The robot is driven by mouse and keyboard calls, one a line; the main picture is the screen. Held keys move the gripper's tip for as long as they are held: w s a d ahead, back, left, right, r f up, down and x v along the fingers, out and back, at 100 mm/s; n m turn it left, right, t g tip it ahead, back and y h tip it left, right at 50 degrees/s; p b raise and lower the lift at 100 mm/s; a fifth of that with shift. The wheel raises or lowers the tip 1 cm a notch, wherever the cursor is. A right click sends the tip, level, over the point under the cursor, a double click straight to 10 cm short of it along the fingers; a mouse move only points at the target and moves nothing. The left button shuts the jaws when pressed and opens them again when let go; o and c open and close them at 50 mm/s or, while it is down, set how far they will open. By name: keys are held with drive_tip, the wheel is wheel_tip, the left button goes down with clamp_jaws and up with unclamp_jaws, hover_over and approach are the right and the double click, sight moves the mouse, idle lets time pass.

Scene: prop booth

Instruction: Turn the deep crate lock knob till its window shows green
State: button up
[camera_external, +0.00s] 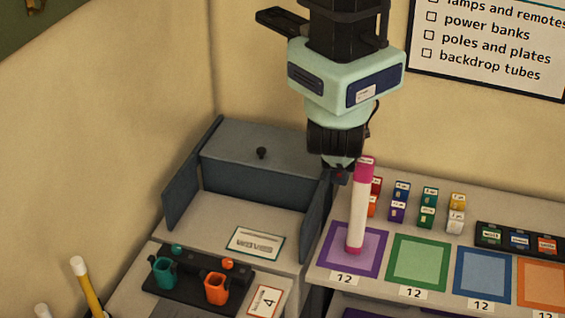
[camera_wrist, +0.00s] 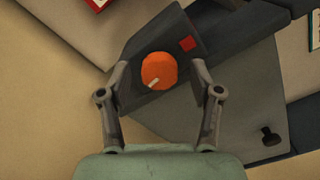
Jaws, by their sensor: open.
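In the wrist view an orange round knob (camera_wrist: 159,71) with a pale pointer line sits on a dark grey housing (camera_wrist: 215,25). The line points down and left in that picture. A small square window (camera_wrist: 187,44) next to the knob shows red. My gripper (camera_wrist: 159,67) is open, one finger on each side of the knob; I cannot tell whether either touches it. In the external view my gripper (camera_external: 340,174) points down at the right end of a grey box (camera_external: 265,185). The knob and window are hidden there.
A white tube with pink ends (camera_external: 357,210) stands on a purple square close to my gripper. Small coloured boxes (camera_external: 428,205) stand to its right. A black peg (camera_external: 262,152) rises from the grey box top. A black rack with teal and orange cups (camera_external: 216,288) is in front.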

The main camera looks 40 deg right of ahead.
drive_tip(key=c, duration=1.1)
drive_tip(key=shift+c, duration=0.2)
drive_tip(key=shift+r+n, duration=0.15)
drive_tip(key=shift+n, duration=0.15)
drive_tip(key=n+p, duration=0.2)
drive_tip(key=shift+n, duration=0.3)
drive_tip(key=n+p, duration=0.1)
drive_tip(key=n, duration=0.3)
drive_tip(key=shift+n+p, duration=0.3)
drive_tip(key=shift+p, duration=0.05)
drive_tip(key=n+p, duration=0.1)
drive_tip(key=n, duration=0.3)
drive_tip(key=shift+n, duration=1.8)
drive_tip(key=shift+p, duration=0.3)
